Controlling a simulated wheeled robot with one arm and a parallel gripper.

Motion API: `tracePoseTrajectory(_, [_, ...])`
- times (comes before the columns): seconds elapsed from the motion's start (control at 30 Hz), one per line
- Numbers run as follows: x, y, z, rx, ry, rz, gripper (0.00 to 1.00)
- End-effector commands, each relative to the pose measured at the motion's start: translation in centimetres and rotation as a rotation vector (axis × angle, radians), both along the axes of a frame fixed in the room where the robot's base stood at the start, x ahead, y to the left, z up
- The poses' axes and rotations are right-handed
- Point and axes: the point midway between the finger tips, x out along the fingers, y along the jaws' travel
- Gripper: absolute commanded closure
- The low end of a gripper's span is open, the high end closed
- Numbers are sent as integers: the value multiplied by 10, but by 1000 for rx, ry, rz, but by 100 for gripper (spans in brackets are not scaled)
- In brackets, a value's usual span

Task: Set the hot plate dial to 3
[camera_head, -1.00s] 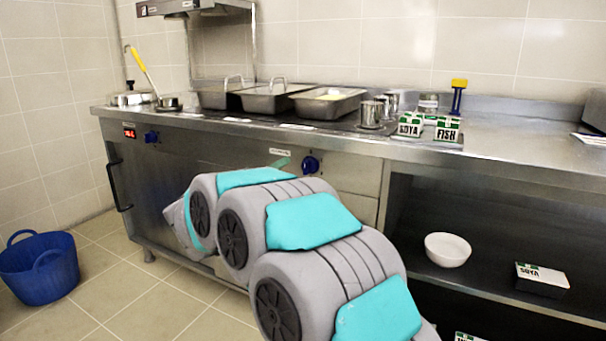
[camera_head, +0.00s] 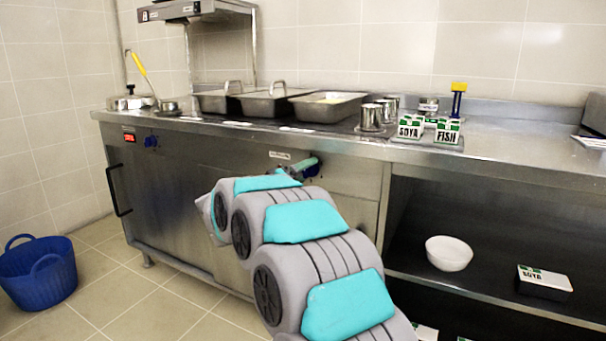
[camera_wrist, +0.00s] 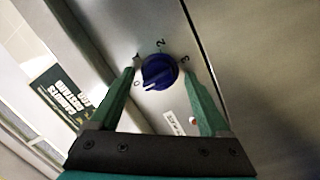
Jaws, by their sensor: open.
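A round blue dial (camera_wrist: 157,74) with a raised grip shows on the steel front in the wrist view, with marks 0, 1, 2 and 3 around it. Its grip slants toward the lower left, near the 0 side. My gripper (camera_wrist: 160,78) is open, with one green finger on each side of the dial; I cannot tell whether they touch it. In the head view, a green finger (camera_head: 303,163) is in front of this dial (camera_head: 314,171) and partly hides it. My arm hides the rest of the gripper.
Another blue dial (camera_head: 151,141) is farther left, beside a red display (camera_head: 130,138). Steel pans (camera_head: 270,103) stand on the counter above. A blue basket (camera_head: 40,275) is on the floor at left; an open shelf (camera_head: 490,285) is at right.

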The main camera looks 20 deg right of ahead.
Motion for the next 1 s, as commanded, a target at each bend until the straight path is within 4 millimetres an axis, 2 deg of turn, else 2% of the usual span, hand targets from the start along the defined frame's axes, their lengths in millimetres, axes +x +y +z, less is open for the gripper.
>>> tracePoseTrajectory(0.17, [0,0,0,0,0,0,21])
tracePoseTrajectory(0.87, [0,1,0,1,1,2,100])
tracePoseTrajectory(1.0, [0,1,0,2,0,1,100])
